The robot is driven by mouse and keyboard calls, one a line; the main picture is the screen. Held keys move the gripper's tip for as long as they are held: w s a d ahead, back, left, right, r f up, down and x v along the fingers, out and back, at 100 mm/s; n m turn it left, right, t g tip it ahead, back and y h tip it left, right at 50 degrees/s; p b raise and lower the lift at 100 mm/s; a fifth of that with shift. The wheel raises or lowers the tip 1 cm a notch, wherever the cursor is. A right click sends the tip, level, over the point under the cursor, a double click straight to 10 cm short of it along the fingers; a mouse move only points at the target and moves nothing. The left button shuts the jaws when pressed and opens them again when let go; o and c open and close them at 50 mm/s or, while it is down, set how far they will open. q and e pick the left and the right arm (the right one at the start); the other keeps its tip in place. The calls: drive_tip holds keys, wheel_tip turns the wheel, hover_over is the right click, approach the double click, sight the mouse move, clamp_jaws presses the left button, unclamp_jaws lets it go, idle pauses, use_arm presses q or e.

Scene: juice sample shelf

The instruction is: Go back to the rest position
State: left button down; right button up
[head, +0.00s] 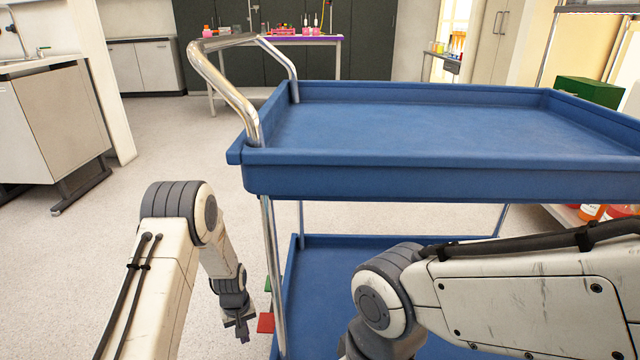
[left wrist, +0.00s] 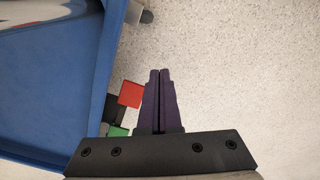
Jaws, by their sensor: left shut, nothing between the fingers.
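My left gripper (head: 242,335) hangs low beside the left end of the blue cart, fingers pointing down. In the left wrist view the left gripper (left wrist: 160,75) has its two dark fingers together, with nothing between them, over the pale floor. My right arm comes in from the right in front of the cart. Its gripper is not in view.
The blue cart (head: 400,158) stands close ahead, its upper tray empty, with a metal handle (head: 222,85) at its left. A red block (head: 265,323) shows by the cart's lower corner; it also shows in the left wrist view (left wrist: 131,94). Floor at left (head: 170,130) is clear.

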use_arm(q)
drive_tip(key=s+d+r+m+t, duration=0.1)
drive_tip(key=s+r, duration=0.1)
drive_tip(key=r, duration=0.5)
drive_tip(key=s+r+m, duration=0.1)
drive_tip(key=s+r, duration=0.1)
drive_tip(key=r, duration=0.6)
drive_tip(key=s+d+r+m+t, duration=0.1)
drive_tip(key=s+r+m+t, duration=0.15)
drive_tip(key=s+r, duration=0.85)
drive_tip(key=s+d+r+m+g+h+p, duration=0.1)
drive_tip(key=s+d+r+m+g+p, duration=0.1)
drive_tip(key=s+d+r+m, duration=0.35)
drive_tip(key=s+d+r+m+g+p, duration=0.2)
drive_tip(key=s+d+r, duration=0.1)
drive_tip(key=s+d, duration=0.5)
wheel_tip(320, 180, up, 38)
drive_tip(key=p, duration=3.7)
drive_tip(key=shift+s+f+p, duration=0.2)
drive_tip(key=shift+s+p, duration=0.1)
drive_tip(key=shift+s, duration=0.05)
